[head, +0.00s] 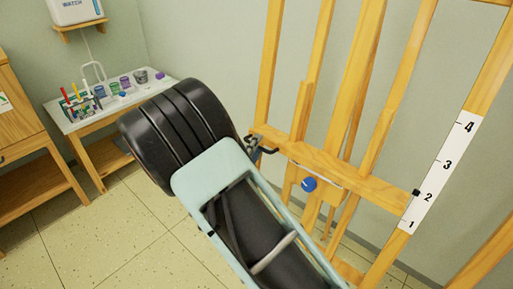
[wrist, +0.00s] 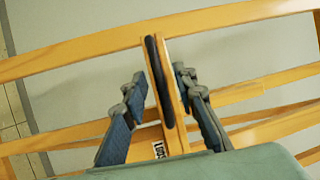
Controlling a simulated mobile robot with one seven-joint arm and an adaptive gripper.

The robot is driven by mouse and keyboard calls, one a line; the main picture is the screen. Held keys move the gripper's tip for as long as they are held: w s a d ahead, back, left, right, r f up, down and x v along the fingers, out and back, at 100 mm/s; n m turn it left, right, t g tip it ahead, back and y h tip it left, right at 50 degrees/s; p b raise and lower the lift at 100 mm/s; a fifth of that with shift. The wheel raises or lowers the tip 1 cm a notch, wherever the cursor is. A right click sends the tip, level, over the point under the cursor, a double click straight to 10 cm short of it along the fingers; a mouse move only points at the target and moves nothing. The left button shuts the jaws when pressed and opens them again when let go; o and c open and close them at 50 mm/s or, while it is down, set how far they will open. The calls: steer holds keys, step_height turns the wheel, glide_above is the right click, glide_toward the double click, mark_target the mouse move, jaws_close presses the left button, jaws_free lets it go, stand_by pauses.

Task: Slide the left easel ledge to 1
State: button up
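The wooden easel ledge (head: 340,173) runs across the easel in the head view. The black pointer (head: 416,192) at its right end is beside the 2 on the white number strip (head: 440,170). A blue knob (head: 309,184) sits below the ledge. My gripper (head: 262,147) is at the ledge's left end, mostly hidden by my arm. In the wrist view my gripper (wrist: 160,78) has its fingers apart, one on each side of a wooden bar with a long black strip (wrist: 159,82). A gap shows at the left finger; contact at the right finger is unclear.
A white table (head: 105,106) with paint jars and brushes stands back left, beside a wooden cabinet (head: 20,140). Easel uprights (head: 268,65) rise around the ledge. The tiled floor (head: 130,235) at lower left is clear.

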steer(key=shift+w, duration=0.25)
jaws_close()
steer(key=shift+f, duration=0.1)
